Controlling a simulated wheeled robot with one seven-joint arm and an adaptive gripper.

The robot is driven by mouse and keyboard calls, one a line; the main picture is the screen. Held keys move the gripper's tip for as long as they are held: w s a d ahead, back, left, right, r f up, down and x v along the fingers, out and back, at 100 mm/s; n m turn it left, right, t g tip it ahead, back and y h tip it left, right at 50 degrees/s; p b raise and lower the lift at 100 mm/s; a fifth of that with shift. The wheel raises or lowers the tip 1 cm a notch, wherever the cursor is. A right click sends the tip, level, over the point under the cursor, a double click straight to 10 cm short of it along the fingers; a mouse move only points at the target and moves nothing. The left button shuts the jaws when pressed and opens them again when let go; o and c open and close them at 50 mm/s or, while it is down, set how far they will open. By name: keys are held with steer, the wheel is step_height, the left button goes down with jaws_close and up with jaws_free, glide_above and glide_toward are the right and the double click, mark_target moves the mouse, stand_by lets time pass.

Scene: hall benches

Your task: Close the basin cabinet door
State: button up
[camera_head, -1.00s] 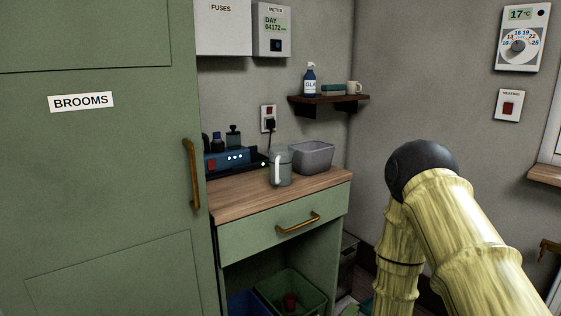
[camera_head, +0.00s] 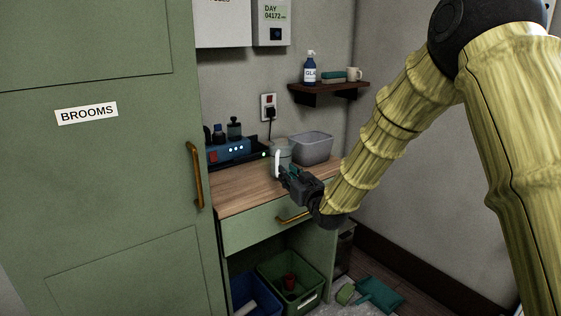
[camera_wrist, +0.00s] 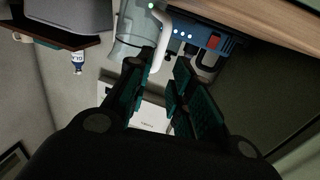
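No basin or door labelled as a basin cabinet can be made out in these views. My gripper (camera_head: 283,173) is over the front of the wooden counter (camera_head: 240,192), close to a kettle (camera_head: 281,148) with a white handle. In the wrist view my gripper (camera_wrist: 163,65) has its teal-padded fingers apart with nothing between them. The kettle (camera_wrist: 130,42) shows just beyond the fingertips there; I cannot tell whether they touch it. Below the counter are a green drawer (camera_head: 250,230) with a brass handle and an open compartment.
A tall green cupboard door labelled BROOMS (camera_head: 120,190) stands shut at left. A grey tub (camera_head: 312,148) and a blue device (camera_head: 228,152) are on the counter. Green (camera_head: 312,306) and blue bins sit below. A teal dustpan (camera_head: 380,294) lies on the floor at right.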

mark_target(277, 176)
steer(key=shift+x, duration=4.45)
steer(key=shift+f, duration=0.2)
jaws_close()
